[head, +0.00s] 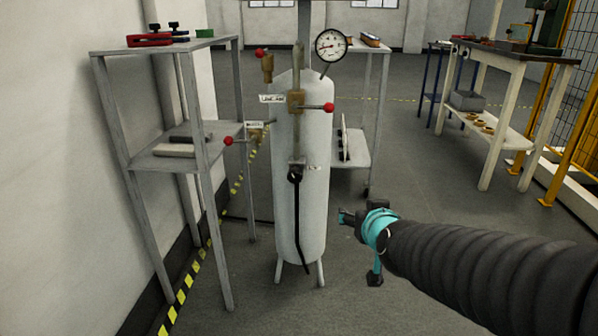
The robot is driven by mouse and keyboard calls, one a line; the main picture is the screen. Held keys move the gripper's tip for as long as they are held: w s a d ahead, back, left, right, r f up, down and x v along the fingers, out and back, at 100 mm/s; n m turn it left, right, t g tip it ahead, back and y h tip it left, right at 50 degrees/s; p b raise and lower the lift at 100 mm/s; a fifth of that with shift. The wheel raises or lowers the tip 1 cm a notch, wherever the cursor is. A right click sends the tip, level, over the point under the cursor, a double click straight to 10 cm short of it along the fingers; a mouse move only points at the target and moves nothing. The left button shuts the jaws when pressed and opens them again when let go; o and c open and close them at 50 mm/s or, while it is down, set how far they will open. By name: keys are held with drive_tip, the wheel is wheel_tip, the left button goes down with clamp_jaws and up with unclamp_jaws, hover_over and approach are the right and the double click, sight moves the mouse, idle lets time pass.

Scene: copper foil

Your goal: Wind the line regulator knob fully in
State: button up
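A pale upright tank (300,215) stands on short legs in the middle of the head view. Brass fittings on a vertical pipe run down its front. The middle brass fitting (296,102) has a lever with a red ball (328,107) pointing right. Below it, a round black part (295,175) sits on the pipe with a black hose hanging under it. I cannot tell which part is the line regulator knob; the labels are too small to read. My gripper (347,216), black and teal, is right of the tank, apart from it. Its finger opening is unclear.
A gauge (331,45) stands above the tank. Two more red balls (262,53) (229,141) stick out at its left. A grey shelf rack (205,150) stands close on the left. A bench (500,60) is at the back right. Floor right of the tank is clear.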

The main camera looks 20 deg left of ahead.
drive_tip(key=w+a+f+t+p, duration=0.1)
drive_tip(key=w+a+t, duration=0.25)
drive_tip(key=a, duration=0.75)
drive_tip(key=t+p, duration=0.1)
drive_tip(key=t, duration=0.1)
approach(294, 179)
drive_tip(key=shift+n+h, duration=0.3)
drive_tip(key=shift+n, duration=0.1)
drive_tip(key=x, duration=1.1)
drive_tip(key=shift+w+a+r, duration=0.1)
drive_tip(key=shift+w+a, duration=0.1)
drive_tip(key=c, duration=1.1)
